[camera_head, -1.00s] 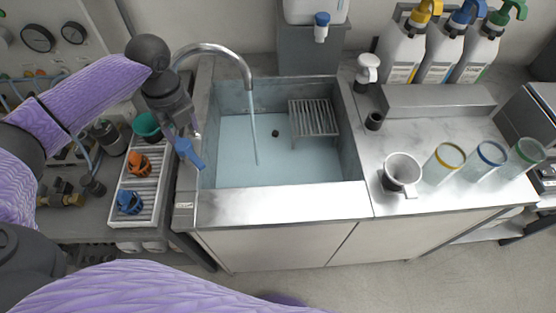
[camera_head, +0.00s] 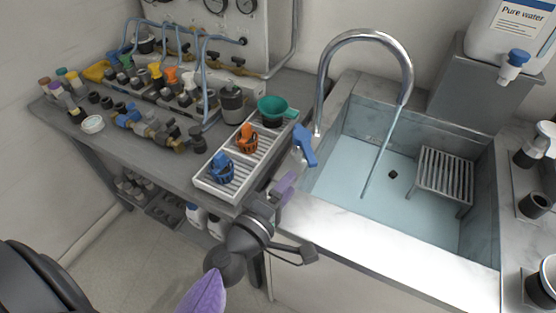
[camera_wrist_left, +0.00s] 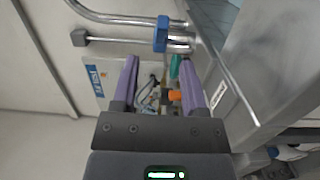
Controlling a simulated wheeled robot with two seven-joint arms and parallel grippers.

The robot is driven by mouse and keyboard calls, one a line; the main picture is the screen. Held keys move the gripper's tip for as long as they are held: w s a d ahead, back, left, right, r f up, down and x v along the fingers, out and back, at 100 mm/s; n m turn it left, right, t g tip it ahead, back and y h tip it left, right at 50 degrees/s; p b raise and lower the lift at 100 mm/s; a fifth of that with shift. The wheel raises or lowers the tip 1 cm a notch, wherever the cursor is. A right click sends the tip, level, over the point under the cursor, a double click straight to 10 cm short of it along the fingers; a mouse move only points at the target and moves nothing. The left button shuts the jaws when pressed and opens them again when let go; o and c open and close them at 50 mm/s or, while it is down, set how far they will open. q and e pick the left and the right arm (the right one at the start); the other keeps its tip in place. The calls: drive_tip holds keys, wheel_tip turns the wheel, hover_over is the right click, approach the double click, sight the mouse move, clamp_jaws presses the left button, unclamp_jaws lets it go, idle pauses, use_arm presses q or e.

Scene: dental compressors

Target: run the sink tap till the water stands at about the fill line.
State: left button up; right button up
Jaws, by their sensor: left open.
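The curved metal tap (camera_head: 372,36) stands at the sink's back left, and a thin water stream (camera_head: 382,150) runs from its spout. Its blue lever (camera_head: 304,146) is on the left side; it also shows in the left wrist view (camera_wrist_left: 161,33). Pale blue water (camera_head: 345,177) covers the bottom of the sink (camera_head: 395,237); the drain shows through it. I cannot make out a fill line. My left gripper (camera_head: 284,186) is at the sink's left front corner, just short of the lever and apart from it. Its purple fingers (camera_wrist_left: 160,70) are open and empty.
A white ribbed tray (camera_head: 208,184) with blue and orange parts and a green cup (camera_head: 276,108) is left of the sink. A metal rack (camera_head: 445,174) stands in the sink. A pure water container (camera_head: 507,32) is behind, on a grey stand.

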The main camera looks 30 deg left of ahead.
sight(307, 160)
use_arm(q)
drive_tip(key=shift+w+a+f+n+y, duration=0.1)
drive_tip(key=shift+w+a+n+y, duration=0.15)
drive_tip(key=shift+n+y, duration=0.25)
drive_tip(key=w, duration=0.3)
drive_tip(key=w+d, duration=0.1)
drive_tip(key=w, duration=0.2)
drive_tip(key=w+p, duration=0.1)
drive_tip(key=w, duration=0.2)
drive_tip(key=shift+w+d, duration=0.1)
drive_tip(key=shift+d, duration=0.1)
clamp_jaws()
idle(0.5)
